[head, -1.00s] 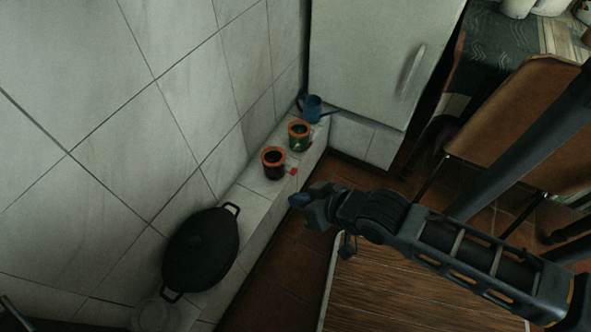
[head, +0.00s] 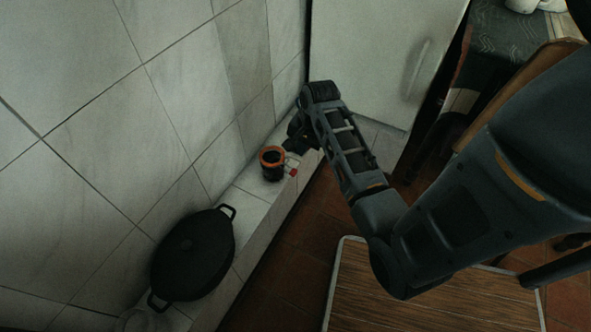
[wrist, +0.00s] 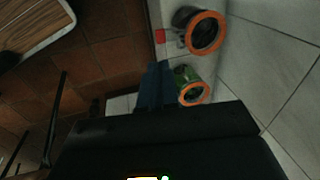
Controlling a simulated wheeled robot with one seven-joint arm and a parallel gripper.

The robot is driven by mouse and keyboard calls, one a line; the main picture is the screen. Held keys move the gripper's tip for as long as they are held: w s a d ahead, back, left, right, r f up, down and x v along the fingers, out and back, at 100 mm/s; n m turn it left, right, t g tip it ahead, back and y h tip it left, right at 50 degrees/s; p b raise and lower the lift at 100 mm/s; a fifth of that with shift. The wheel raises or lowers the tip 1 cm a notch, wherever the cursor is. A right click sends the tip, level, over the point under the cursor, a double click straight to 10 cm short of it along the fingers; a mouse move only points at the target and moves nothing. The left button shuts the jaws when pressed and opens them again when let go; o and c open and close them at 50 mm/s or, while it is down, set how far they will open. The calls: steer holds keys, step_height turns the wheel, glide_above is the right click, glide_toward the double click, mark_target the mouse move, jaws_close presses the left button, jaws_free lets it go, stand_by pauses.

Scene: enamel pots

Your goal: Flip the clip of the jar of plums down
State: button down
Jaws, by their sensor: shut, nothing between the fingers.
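The jar with dark contents, which look like plums (head: 272,168), stands on the tiled ledge with an orange ring around its open-looking top. Its wire clip with a red tab (head: 292,170) sticks out on the right side, low, toward the ledge edge. The wrist view also shows this jar (wrist: 199,32) and its red tab (wrist: 160,36). A second jar, with green on it (wrist: 188,84), stands beside it; my arm hides it in the head view. My gripper (wrist: 156,72) is shut and empty, close beside the green jar and apart from the dark jar.
A black lidded pot (head: 193,255) stands on the ledge nearer to me. The tiled wall (head: 190,110) runs along the ledge's left, and a white fridge (head: 385,60) stands behind. A wooden-topped table (head: 420,290) is at the lower right.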

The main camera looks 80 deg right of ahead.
mark_target(294, 172)
steer(key=shift+d+r+m+y, duration=0.25)
steer(key=shift+d+m, duration=0.25)
steer(key=shift+d, duration=0.3)
steer(key=shift+f, duration=0.15)
steer(key=b+x, duration=0.5)
steer(key=x, duration=0.8)
steer(key=shift+s+f, duration=0.1)
steer(key=shift+f, duration=0.35)
